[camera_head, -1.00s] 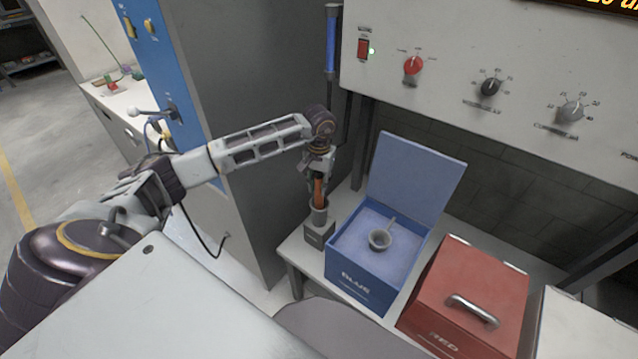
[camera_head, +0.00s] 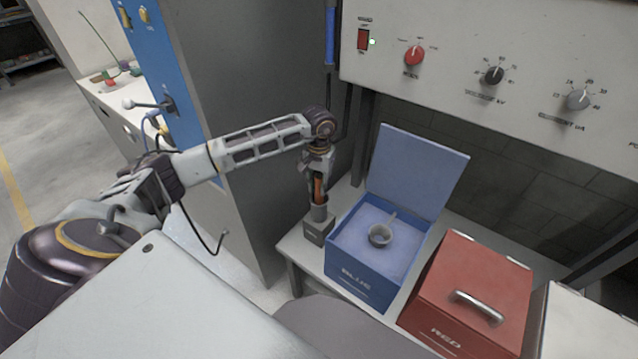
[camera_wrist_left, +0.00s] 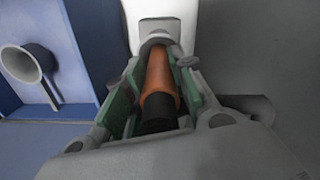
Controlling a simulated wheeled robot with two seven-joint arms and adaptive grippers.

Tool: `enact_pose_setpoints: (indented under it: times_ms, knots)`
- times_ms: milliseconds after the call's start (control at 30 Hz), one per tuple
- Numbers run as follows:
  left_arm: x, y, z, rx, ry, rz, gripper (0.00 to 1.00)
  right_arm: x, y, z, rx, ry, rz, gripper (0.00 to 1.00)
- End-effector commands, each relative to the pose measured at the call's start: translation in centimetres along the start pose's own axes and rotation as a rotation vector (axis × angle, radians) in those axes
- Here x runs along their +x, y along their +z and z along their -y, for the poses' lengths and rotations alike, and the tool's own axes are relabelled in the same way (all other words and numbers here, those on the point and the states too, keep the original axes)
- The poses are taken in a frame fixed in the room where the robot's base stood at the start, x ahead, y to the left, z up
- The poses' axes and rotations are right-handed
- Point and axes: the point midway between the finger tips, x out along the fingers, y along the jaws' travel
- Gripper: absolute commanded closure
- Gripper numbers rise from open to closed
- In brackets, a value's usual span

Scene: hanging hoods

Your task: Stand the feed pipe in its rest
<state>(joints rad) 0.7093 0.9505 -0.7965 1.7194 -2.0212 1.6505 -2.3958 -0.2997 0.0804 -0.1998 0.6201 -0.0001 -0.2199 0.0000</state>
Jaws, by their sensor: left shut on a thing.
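The feed pipe is an orange tube (camera_head: 318,188) with a black end (camera_wrist_left: 157,112) toward my left wrist camera. My left gripper (camera_head: 316,184) is shut on it, and in the left wrist view the green-padded fingers stand on either side of the orange part (camera_wrist_left: 160,72). The pipe is about upright. Its lower end meets the grey round mouth of the rest (camera_head: 319,230), a small dark block with a collar on the bench's left end. How deep it sits is hidden. My right gripper is not in view.
An open blue box (camera_head: 362,282) holding a small grey cup with a handle (camera_head: 380,235) stands just right of the rest. A closed red box (camera_head: 470,285) is further right. A grey cabinet wall (camera_head: 250,130) rises close on the left.

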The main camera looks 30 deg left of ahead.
Motion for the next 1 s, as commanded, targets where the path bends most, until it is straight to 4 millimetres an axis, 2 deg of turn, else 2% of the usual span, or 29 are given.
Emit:
enact_pose_setpoints:
  times_ms: [700,1000]
  knots:
    - [1.7,-0.1,0.0,-0.001,0.001,-0.002,1.0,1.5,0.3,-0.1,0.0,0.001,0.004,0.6]
    - [1.8,-0.1,0.0,-0.001,0.001,-0.002,1.0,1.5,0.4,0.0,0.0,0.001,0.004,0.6]
